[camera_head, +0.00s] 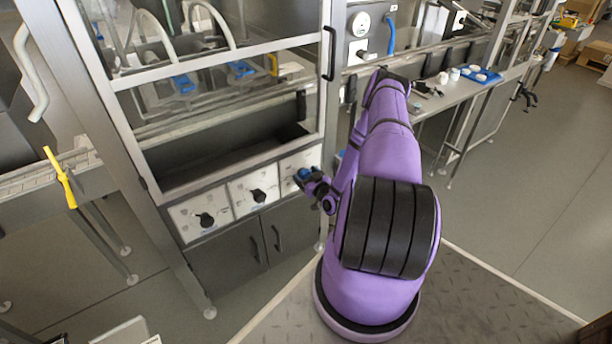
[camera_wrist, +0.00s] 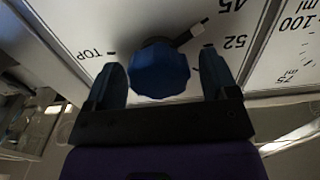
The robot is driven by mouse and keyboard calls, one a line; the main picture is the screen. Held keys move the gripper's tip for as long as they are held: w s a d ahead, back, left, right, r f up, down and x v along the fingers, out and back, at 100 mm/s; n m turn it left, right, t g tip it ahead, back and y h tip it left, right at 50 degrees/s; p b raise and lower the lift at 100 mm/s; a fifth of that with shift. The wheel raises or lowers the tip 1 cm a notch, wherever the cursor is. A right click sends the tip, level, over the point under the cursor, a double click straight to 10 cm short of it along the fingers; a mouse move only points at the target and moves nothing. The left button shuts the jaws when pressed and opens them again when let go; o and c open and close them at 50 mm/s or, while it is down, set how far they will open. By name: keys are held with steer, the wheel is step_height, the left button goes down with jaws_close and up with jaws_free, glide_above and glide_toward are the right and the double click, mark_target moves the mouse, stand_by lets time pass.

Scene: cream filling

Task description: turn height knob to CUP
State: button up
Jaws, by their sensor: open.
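A blue faceted knob (camera_wrist: 160,73) sits on a white dial panel (camera_wrist: 97,25) in the wrist view. The panel also reads TOP at the left; I see no CUP mark. My gripper (camera_wrist: 165,64) is open, its blue-tipped fingers on either side of the knob with small gaps. In the head view my gripper (camera_head: 318,186) is at the rightmost panel, where the blue knob (camera_head: 302,174) partly shows.
Two more panels with black knobs, a middle one (camera_head: 258,195) and a left one (camera_head: 205,220), lie left along the machine front. Dark cabinet doors (camera_head: 250,245) are below. A glazed guard frame (camera_head: 215,70) stands above. Open floor (camera_head: 520,190) lies to the right.

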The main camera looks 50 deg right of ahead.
steer(key=shift+w, duration=0.15)
steer(key=shift+c, duration=0.4)
steer(key=c, duration=0.8)
steer(key=shift+c, duration=0.2)
